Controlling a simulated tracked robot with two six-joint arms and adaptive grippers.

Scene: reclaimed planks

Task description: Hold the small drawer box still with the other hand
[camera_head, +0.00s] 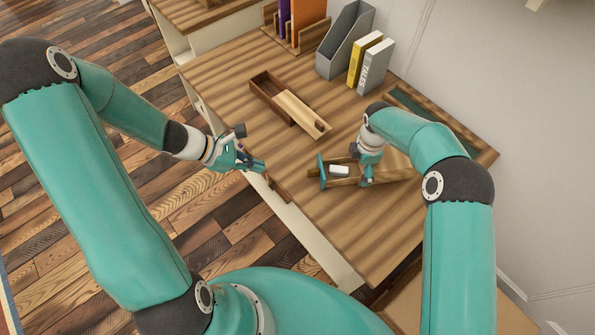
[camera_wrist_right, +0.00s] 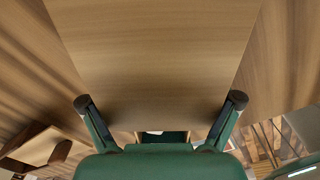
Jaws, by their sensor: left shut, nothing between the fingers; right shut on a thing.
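The small drawer box (camera_head: 398,168) stands on the wooden desk at the right, partly hidden behind my right arm. My right gripper (camera_head: 368,172) is shut on the box. In the right wrist view, its fingers (camera_wrist_right: 160,100) lie on either side of the box's wooden top (camera_wrist_right: 155,50). My left gripper (camera_head: 258,165) is shut and empty over the desk's front edge, to the left of the drawer and apart from it.
A long wooden box with a partly slid lid (camera_head: 300,110) lies on the desk (camera_head: 235,75) behind the grippers. A grey file holder (camera_head: 345,42), a yellow book (camera_head: 369,58) and a grey book (camera_head: 376,68) stand at the back. A green-inlaid tray (camera_head: 440,125) lies at the right.

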